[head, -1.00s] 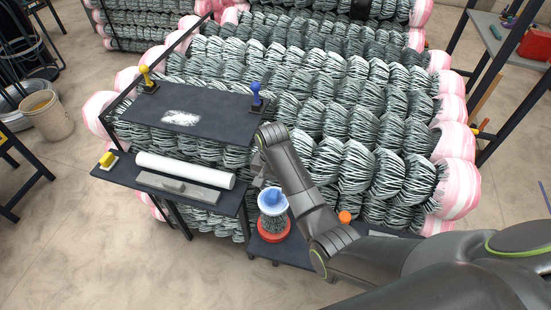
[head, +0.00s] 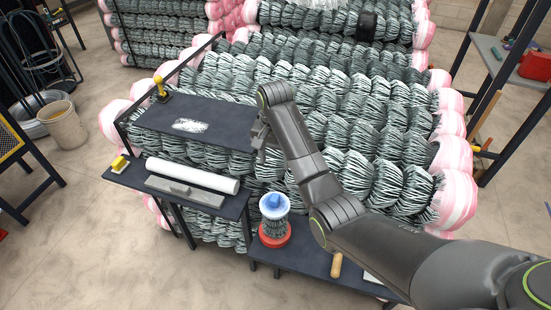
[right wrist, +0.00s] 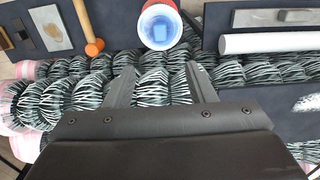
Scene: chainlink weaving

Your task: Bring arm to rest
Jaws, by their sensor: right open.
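My right gripper (head: 262,135) is over the right end of the dark raised board (head: 225,112). In the right wrist view its two fingers (right wrist: 163,86) are apart with nothing between them. Rolls of chain-link mesh (right wrist: 163,98) lie beyond the fingers; I see no contact. My right arm comes in from the lower right of the head view and hides part of the rolls (head: 405,120). My left gripper is not in view.
A red-based spool with a blue top (head: 274,206) stands on the low shelf, near a mallet (head: 336,265) whose orange head shows in the wrist view (right wrist: 94,47). A white tube (head: 192,175), a yellow-topped stamp (head: 160,88) and a bucket (head: 62,124) are left.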

